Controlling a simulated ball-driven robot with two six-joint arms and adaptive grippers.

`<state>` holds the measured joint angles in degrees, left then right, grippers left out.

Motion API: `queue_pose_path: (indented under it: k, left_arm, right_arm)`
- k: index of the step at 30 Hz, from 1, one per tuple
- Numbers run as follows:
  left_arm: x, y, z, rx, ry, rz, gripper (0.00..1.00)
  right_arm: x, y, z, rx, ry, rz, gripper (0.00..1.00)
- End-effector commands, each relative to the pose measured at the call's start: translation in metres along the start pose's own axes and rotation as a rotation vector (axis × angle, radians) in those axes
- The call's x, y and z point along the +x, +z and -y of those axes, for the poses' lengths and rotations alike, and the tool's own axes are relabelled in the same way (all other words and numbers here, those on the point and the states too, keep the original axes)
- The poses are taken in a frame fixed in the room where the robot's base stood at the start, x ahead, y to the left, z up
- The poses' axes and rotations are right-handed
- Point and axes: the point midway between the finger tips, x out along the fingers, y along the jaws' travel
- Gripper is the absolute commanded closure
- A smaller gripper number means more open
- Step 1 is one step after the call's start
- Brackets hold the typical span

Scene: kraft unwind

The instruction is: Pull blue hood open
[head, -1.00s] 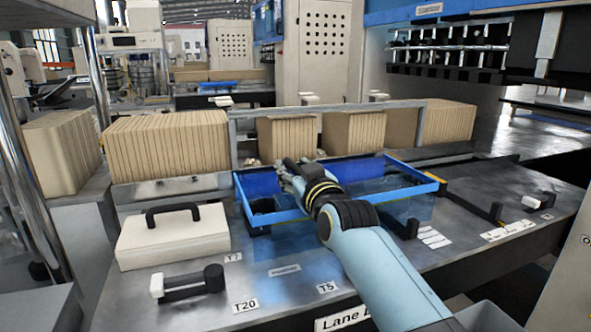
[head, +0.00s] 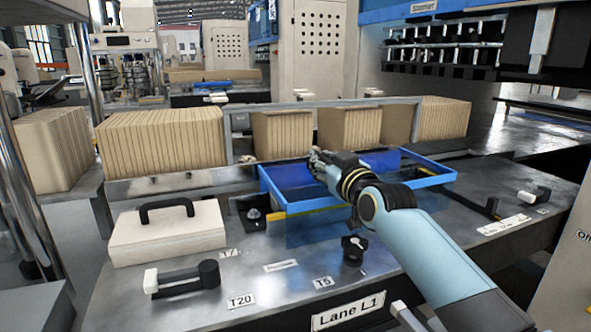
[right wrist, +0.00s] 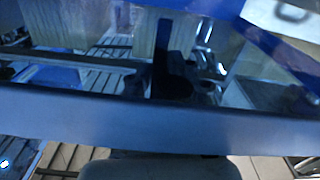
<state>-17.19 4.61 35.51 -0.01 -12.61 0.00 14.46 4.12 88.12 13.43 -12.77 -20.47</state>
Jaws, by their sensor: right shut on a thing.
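The blue hood (head: 436,180) is a blue-rimmed frame with see-through blue panels, in the middle of the metal bench in the head view. My right gripper (head: 318,160) is at the hood's left part, shut on it. The fingertips are small and partly hidden by my own wrist, so the exact grip point is unclear. In the right wrist view a wide blue bar of the hood (right wrist: 160,122) crosses the picture, with a clear panel above it. My left gripper is not in view.
Rows of brown cardboard blanks (head: 160,143) stand behind the hood. A white case with a black handle (head: 168,236) sits at left. A black knob (head: 354,248) and a black-and-white lever (head: 182,279) are on the front panel, with a bolt-like fitting (head: 253,214) left of the hood.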

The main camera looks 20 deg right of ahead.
Motion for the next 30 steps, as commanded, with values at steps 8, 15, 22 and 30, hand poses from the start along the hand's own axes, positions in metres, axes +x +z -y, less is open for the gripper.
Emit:
queue_pose_path:
  k: [8,15,22,30]
  left_arm:
    - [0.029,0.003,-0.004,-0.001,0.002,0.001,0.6]
    - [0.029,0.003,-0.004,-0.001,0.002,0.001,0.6]
    - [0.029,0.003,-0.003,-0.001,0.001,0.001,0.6]
    - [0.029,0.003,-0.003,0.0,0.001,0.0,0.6]
  right_arm:
    - [0.0,0.014,-0.058,-0.001,0.0,-0.002,1.0]
    - [0.0,0.013,-0.064,0.002,-0.001,-0.001,1.0]
    - [0.0,0.012,-0.064,0.002,0.0,-0.001,0.72]
    - [0.0,0.013,-0.064,0.002,-0.001,-0.001,0.6]
